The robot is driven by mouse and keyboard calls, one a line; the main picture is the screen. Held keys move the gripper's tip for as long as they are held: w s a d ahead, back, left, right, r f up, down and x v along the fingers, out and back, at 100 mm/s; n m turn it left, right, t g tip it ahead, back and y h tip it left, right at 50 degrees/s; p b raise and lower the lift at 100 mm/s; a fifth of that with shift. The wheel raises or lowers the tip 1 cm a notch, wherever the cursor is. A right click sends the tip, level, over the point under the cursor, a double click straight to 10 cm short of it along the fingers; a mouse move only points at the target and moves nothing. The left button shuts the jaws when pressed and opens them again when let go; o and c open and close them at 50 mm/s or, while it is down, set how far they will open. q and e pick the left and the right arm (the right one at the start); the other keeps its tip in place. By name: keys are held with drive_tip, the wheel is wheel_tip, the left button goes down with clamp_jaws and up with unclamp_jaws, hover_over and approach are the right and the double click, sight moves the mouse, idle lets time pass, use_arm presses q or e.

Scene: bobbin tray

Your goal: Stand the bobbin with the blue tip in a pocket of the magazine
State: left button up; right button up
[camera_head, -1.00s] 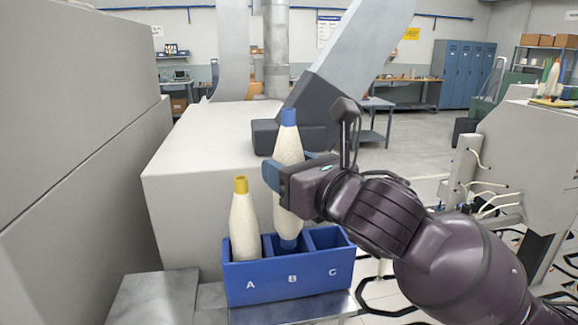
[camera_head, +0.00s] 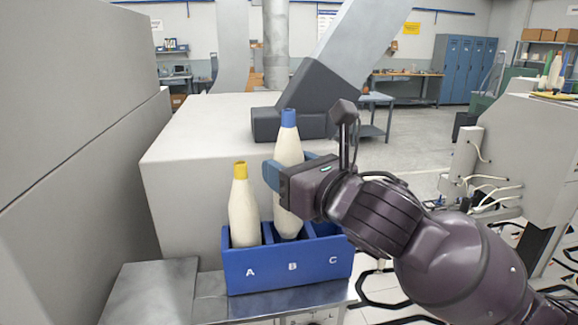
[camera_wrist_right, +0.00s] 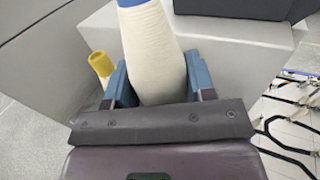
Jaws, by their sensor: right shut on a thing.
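The bobbin with the blue tip (camera_head: 288,150) stands upright over pocket B of the blue magazine (camera_head: 270,275), its lower end down inside the pocket's opening. Whether it touches the pocket floor is hidden by the front wall. My right gripper (camera_head: 279,176) is shut on this bobbin around its middle. In the right wrist view the white bobbin (camera_wrist_right: 155,55) fills the room between the two blue fingers (camera_wrist_right: 160,85). A yellow-tipped bobbin (camera_head: 243,210) stands in pocket A. Pocket C is partly hidden behind my right wrist and looks empty. My left gripper is not in view.
The magazine sits on a metal shelf (camera_head: 160,290). A large pale machine block (camera_head: 190,160) is close behind it, with a dark grey block (camera_head: 290,110) on top. A tall grey housing (camera_head: 70,130) bounds the left side.

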drive_tip(key=shift+f+b, duration=1.25)
drive_tip(key=shift+f, duration=1.05)
drive_tip(key=shift+f+b, duration=0.6)
drive_tip(key=shift+f, duration=0.6)
drive_tip(key=o, duration=1)
drive_tip(key=shift+o, duration=0.2)
